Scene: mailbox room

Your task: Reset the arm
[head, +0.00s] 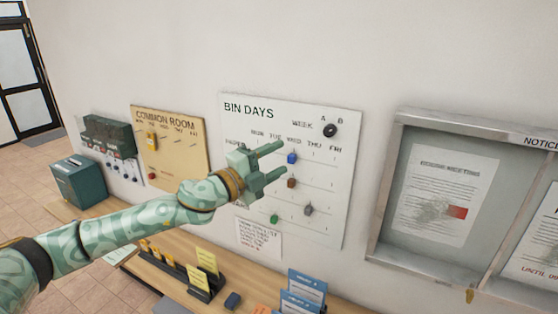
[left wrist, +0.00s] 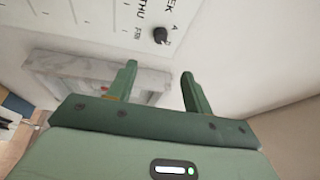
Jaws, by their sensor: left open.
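My left arm comes in from the left in the head view. Its gripper (head: 274,161) is open and empty, held in front of the white BIN DAYS board (head: 325,205) on the wall. In the left wrist view the two fingers (left wrist: 158,92) stand apart with nothing between them. A black knob (left wrist: 160,35) on the board shows beyond them, and the same knob (head: 330,131) shows at the board's upper right in the head view. I cannot tell whether the gripper touches the board. My right gripper is not in view.
A shelf (head: 165,265) below the boards bears card holders, blue leaflets (head: 304,292) and a teal box (head: 79,181). A tan COMMON ROOM board (head: 178,168) hangs left. A framed notice case (head: 385,185) hangs right. Blue (head: 292,158), brown, green and grey pegs sit on the white board.

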